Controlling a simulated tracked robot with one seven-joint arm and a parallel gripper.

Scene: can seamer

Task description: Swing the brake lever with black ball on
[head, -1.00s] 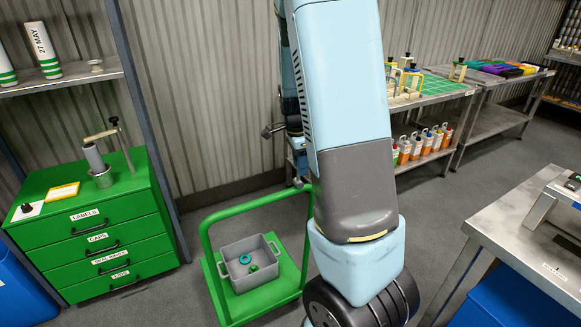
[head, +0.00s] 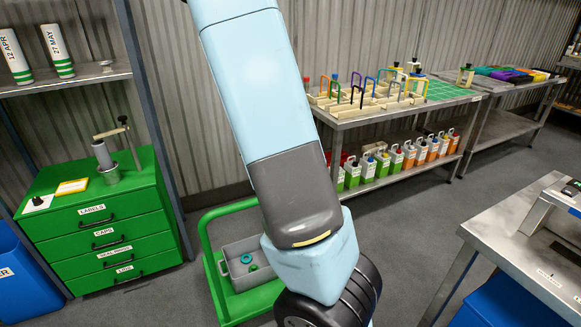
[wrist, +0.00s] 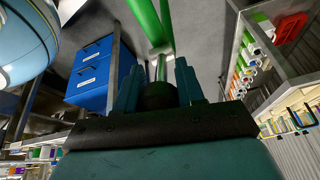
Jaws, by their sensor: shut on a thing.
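In the wrist view my gripper (wrist: 157,82) has its two dark teal fingers on either side of a black ball (wrist: 159,96). The fingers are shut on it. A thin green rod, the brake lever (wrist: 161,68), shows just beyond the ball, near thicker green bars (wrist: 147,22). In the head view my arm crosses the middle, and my gripper, the ball and the lever are out of sight. The green cart (head: 206,255) stands partly behind my arm.
A grey crate (head: 228,258) with a few ring-like parts sits on the cart. A green drawer cabinet (head: 60,235) stands left of it. A shelf table (head: 350,122) with colored frames and bottles is behind. A steel table (head: 480,230) is at right; grey floor lies between.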

